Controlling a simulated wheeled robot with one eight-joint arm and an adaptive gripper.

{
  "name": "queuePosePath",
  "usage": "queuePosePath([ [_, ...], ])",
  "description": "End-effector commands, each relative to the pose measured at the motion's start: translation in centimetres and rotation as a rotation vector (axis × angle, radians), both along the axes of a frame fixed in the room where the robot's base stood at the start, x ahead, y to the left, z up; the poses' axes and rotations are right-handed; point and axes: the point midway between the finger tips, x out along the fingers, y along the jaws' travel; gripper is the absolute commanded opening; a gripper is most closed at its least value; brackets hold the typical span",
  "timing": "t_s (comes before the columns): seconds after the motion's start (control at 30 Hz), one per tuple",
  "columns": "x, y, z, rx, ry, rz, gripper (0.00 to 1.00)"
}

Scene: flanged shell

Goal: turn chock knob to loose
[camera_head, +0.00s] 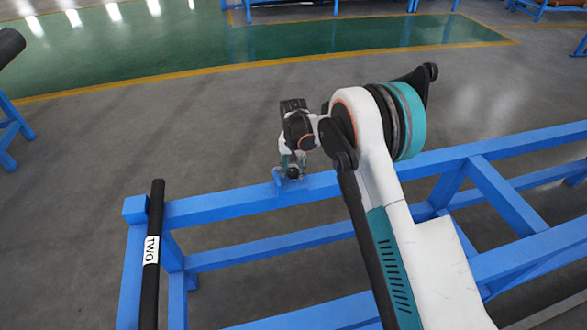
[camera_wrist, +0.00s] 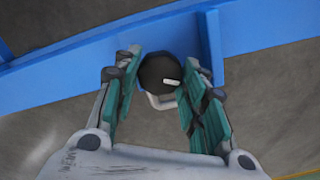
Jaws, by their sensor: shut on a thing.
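The chock knob (camera_wrist: 158,72) is a dark round knob with a short white mark on its right side, in the upper middle of the wrist view. It sits by the blue beam. My gripper (camera_wrist: 164,82) has its green-padded fingers on both sides of the knob and is shut on it. In the head view my gripper (camera_head: 291,166) is small, pointing down at the blue beam near the middle. The knob's small dark top (camera_head: 293,173) shows below the fingers, partly hidden by them. A pale bent piece (camera_wrist: 158,101) shows just below the knob in the wrist view.
Open grey floor (camera_head: 100,140) lies beyond the frame.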

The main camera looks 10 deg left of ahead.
Motion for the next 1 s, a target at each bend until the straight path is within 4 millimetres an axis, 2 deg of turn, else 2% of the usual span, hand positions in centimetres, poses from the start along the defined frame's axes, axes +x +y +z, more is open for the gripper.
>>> queuePosePath([
  [0.2, 0.00, 0.01, 0.02, 0.000, 0.000, 0.127, 0.15],
  [0.53, 0.00, 0.01, 0.00, 0.000, 0.000, 0.137, 0.15],
  [0.57, 0.00, 0.01, 0.00, 0.000, 0.000, 0.137, 0.46],
  [0.6, 0.00, 0.01, 0.00, 0.000, 0.000, 0.137, 0.55],
  [0.63, 0.00, 0.01, 0.00, 0.000, 0.000, 0.137, 0.59],
  [1.0, 0.00, 0.00, 0.22, 0.000, 0.000, 0.136, 0.59],
])
